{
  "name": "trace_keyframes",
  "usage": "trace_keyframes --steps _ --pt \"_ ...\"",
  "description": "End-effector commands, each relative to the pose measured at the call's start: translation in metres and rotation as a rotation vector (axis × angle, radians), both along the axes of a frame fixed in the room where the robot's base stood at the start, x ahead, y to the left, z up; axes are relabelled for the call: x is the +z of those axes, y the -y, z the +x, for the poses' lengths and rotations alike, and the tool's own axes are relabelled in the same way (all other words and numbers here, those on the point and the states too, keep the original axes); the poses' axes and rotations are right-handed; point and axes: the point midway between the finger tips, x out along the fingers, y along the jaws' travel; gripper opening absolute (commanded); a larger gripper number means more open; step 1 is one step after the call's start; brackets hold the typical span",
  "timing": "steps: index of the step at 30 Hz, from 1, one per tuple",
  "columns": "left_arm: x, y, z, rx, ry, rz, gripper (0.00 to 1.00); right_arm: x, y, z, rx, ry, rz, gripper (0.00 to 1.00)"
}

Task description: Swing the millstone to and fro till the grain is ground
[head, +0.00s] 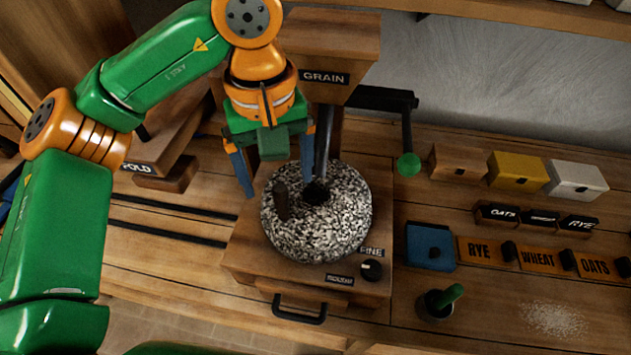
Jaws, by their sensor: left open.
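The millstone (335,222) is a round, speckled grey stone on a wooden mill base (248,255). An upright dark handle (281,202) stands near its left edge. A dark hole shows near the middle of the stone, under a dark chute that comes down from the wooden hopper labelled GRAIN (330,45). My left gripper (277,178) is open, its blue fingers pointing down above the back left of the stone. It looks empty, with the handle just below and between the fingertips; whether it touches the handle I cannot tell. My right gripper is not in view.
A crank with a green knob (408,165) sticks out right of the hopper. A black knob (371,269) and drawer handle (299,309) are at the base's front. Right stand small boxes (517,171), labelled blocks, a blue block (430,247), a mortar (437,303) and spilled pale grains (554,319).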

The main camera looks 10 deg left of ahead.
Motion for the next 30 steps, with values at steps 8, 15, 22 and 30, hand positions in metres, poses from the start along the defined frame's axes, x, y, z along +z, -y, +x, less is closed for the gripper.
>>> trace_keyframes --steps 8,15,22,30 --pt "0.049 0.0 0.0 0.0 0.0 0.0 0.9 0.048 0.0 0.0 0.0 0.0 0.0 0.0" --pt "0.076 0.0 0.0 0.001 0.001 0.0 0.9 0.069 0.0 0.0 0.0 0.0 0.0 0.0" --pt "0.073 0.0 0.0 0.0 0.0 0.0 0.9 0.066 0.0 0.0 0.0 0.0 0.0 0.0" --pt "0.073 0.0 0.0 0.0 0.0 0.0 0.9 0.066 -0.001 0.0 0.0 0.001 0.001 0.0"
